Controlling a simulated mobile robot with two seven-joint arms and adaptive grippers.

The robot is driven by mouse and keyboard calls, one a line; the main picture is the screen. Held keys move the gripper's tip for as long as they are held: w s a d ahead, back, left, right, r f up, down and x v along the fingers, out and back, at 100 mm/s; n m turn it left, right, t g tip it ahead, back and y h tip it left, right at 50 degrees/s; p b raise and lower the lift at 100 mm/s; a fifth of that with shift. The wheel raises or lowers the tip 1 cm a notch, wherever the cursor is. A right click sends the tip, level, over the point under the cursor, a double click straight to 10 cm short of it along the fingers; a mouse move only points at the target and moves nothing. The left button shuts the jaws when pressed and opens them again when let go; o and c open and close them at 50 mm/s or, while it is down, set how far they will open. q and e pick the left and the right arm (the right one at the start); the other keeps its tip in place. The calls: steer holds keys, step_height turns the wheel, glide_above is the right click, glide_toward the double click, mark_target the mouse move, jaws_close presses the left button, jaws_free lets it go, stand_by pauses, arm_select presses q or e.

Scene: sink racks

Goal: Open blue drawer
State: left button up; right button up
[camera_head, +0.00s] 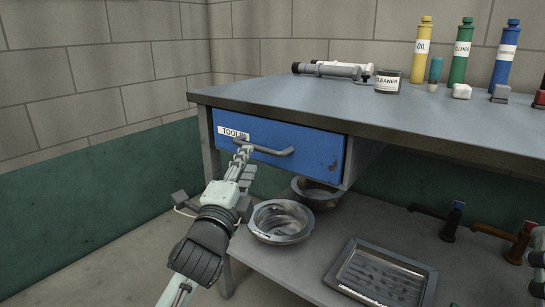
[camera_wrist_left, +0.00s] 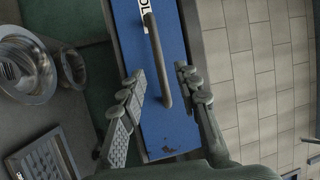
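The blue drawer (camera_head: 310,152) sits under the left end of the workbench and its front looks closed. It has a "TOOLS" label (camera_head: 234,132) and a grey bar handle (camera_head: 268,150). My left gripper (camera_head: 243,152) is at the left part of the handle. In the left wrist view, the handle (camera_wrist_left: 156,60) runs between the two spread fingers of my left gripper (camera_wrist_left: 160,72), with gaps on both sides. The blue drawer front (camera_wrist_left: 170,130) lies behind it. A pale part at the right edge of the head view may be my right gripper (camera_head: 537,262); its fingers are unclear.
The workbench top (camera_head: 300,98) overhangs the drawer. Below, metal bowls (camera_head: 281,221) and a metal tray (camera_head: 382,275) are on the lower shelf. Floor left of the bench is clear.

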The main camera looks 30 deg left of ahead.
mark_target(256, 147)
arm_select(q)
steer(key=x, duration=0.7)
steer(key=shift+c, duration=0.2)
jaws_close()
